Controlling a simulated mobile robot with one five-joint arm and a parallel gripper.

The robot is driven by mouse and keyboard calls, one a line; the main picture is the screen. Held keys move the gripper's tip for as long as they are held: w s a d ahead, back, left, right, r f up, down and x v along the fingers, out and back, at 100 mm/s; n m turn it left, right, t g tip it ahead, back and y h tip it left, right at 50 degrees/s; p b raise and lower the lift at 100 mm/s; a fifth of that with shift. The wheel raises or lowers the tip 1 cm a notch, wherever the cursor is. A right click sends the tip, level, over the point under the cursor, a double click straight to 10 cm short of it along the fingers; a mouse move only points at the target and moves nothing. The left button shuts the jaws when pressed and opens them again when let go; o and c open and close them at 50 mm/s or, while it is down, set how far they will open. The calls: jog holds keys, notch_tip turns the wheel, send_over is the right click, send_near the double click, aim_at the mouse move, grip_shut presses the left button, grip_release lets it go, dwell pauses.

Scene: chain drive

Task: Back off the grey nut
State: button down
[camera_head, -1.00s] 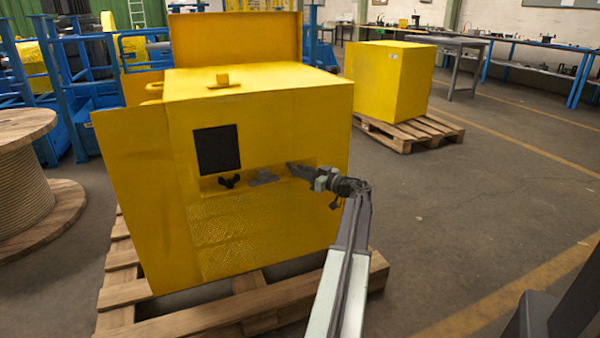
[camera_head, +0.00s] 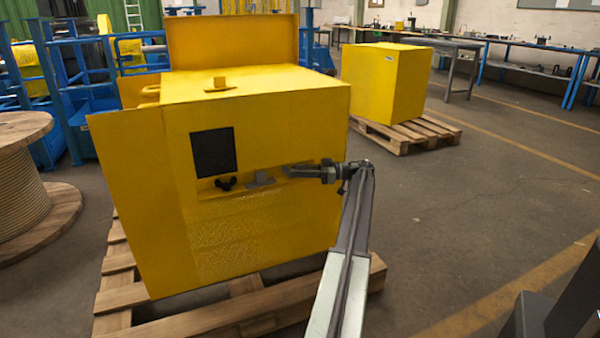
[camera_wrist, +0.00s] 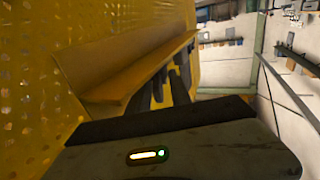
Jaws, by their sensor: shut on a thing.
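My gripper (camera_head: 292,171) is at the front face of the yellow housing (camera_head: 265,235), on the right side of its slot-like recess. Its jaws are shut on the grey nut, which they hide almost wholly in the head view. A grey piece (camera_head: 261,179) sits left of the jaws, apart from them. A black winged knob (camera_head: 226,183) is further left. In the wrist view, dark finger shapes (camera_wrist: 178,82) show beyond a yellow ledge (camera_wrist: 125,70). The nut cannot be made out clearly there.
A black square panel (camera_head: 213,152) is above the knob. The housing stands on a wooden pallet (camera_head: 120,295). A cable drum (camera_head: 20,185) is at the left and a second yellow box (camera_head: 385,82) is behind right. The floor (camera_head: 475,200) at the right is clear.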

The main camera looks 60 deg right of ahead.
dwell(0.4)
jog(key=c, duration=1.4)
grip_release()
jog(key=shift+a, duration=0.1)
